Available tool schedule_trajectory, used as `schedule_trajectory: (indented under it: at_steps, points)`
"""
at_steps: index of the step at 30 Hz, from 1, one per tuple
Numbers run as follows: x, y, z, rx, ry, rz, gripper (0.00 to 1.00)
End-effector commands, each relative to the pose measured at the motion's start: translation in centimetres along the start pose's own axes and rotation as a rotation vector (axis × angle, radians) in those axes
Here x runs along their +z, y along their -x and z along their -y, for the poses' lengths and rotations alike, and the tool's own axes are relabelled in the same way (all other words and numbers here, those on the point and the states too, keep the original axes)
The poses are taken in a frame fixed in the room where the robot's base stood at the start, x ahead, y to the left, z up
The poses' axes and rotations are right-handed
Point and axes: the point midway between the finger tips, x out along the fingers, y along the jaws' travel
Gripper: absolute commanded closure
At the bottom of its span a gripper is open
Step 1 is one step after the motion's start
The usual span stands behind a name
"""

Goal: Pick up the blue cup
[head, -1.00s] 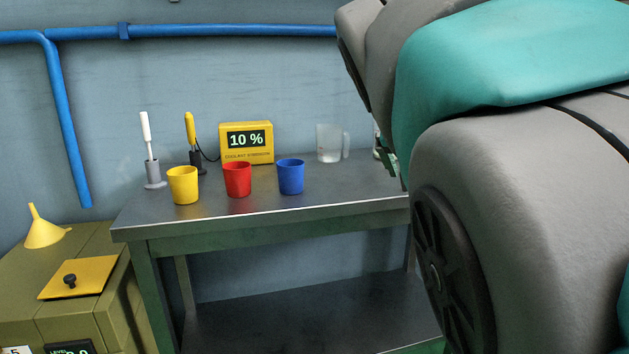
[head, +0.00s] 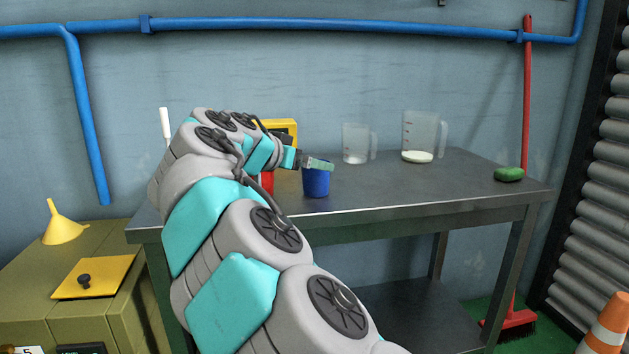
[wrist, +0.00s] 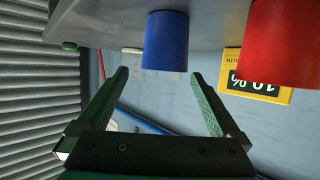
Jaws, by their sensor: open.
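The blue cup (head: 316,185) stands upright on the metal cart near its front edge. It also shows upside down in the wrist view (wrist: 166,42). My gripper (head: 321,164) is at the cup's rim in the head view, covering part of its top. In the wrist view my gripper (wrist: 159,76) is open and empty. The cup lies between the lines of its fingers, toward the top of the picture, and is not gripped. Whether a finger touches the cup, I cannot tell.
The red cup (wrist: 286,45) stands beside the blue cup, mostly behind my arm in the head view. The yellow display (head: 285,126) is behind. Two clear jugs (head: 355,143) (head: 423,137) and a green lump (head: 508,174) stand to the right, with bare cart top between.

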Motion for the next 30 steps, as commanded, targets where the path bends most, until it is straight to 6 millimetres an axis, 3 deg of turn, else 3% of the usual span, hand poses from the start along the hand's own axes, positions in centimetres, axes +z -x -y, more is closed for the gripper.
schedule_trajectory:
  at_steps: [4, 14, 24, 30]
  points:
    - [1.4, -1.3, 0.5, 0.006, -0.001, 0.011, 0.00]
    - [1.3, -4.0, 0.5, 0.005, 0.000, 0.008, 0.00]
    - [1.5, -8.4, 0.5, 0.006, 0.001, 0.011, 0.00]
    - [1.5, -8.6, 0.5, 0.004, 0.000, 0.008, 0.00]
